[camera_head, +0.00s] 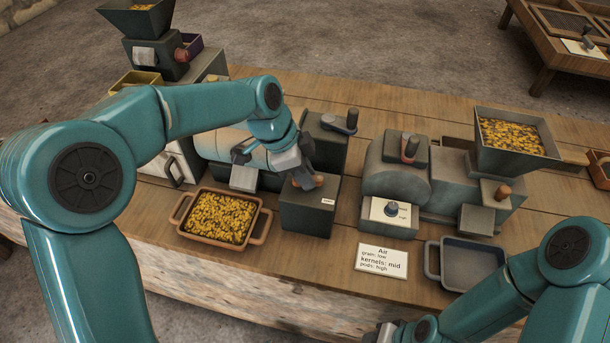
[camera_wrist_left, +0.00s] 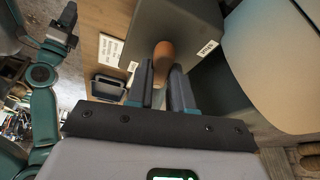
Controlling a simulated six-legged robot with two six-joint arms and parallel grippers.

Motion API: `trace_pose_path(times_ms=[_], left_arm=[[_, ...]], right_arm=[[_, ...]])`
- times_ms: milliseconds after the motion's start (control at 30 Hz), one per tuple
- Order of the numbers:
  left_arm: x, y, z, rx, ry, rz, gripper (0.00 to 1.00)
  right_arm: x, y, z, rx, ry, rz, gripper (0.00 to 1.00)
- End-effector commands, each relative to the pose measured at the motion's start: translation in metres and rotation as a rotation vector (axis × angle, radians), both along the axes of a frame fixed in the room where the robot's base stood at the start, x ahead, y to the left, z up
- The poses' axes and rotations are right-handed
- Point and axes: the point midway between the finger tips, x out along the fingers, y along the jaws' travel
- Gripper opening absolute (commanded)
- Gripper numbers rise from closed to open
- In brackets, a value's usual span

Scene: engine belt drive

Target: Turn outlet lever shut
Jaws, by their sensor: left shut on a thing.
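The outlet lever (camera_head: 308,182) has a rounded brown wooden handle and sits on top of a dark box (camera_head: 307,215) with a small white label on its front. My left gripper (camera_head: 303,168) reaches down from the left and is shut on the handle. In the left wrist view the handle (camera_wrist_left: 162,58) stands between the two fingers of the left gripper (camera_wrist_left: 162,82). The lever's pivot is hidden by the fingers. My right gripper (camera_head: 383,334) is at the bottom edge, partly cut off, away from the lever.
A tan tray of yellow kernels (camera_head: 185,229) stands left of the box. A grey machine with a kernel-filled hopper (camera_head: 477,151) stands to the right. A white card (camera_head: 381,262) and an empty grey tray (camera_head: 433,280) lie near the table's front edge.

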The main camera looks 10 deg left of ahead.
Motion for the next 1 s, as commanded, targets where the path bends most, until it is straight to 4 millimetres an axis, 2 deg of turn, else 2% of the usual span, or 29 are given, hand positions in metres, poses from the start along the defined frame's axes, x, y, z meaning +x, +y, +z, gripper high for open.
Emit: trace_pose_path(times_ms=[100, 1000], left_arm=[[0.0, -0.001, -0.001, -0.002, -0.006, 0.109, 0.0], [-0.003, -0.005, 0.001, -0.006, -0.01, 0.954, 0.0]], right_arm=[[0.0, 0.0, -0.01, 0.0, 0.0, 0.0, 0.43], [0.0, 0.0, -0.053, 0.0, 0.0, 0.0, 0.43]])
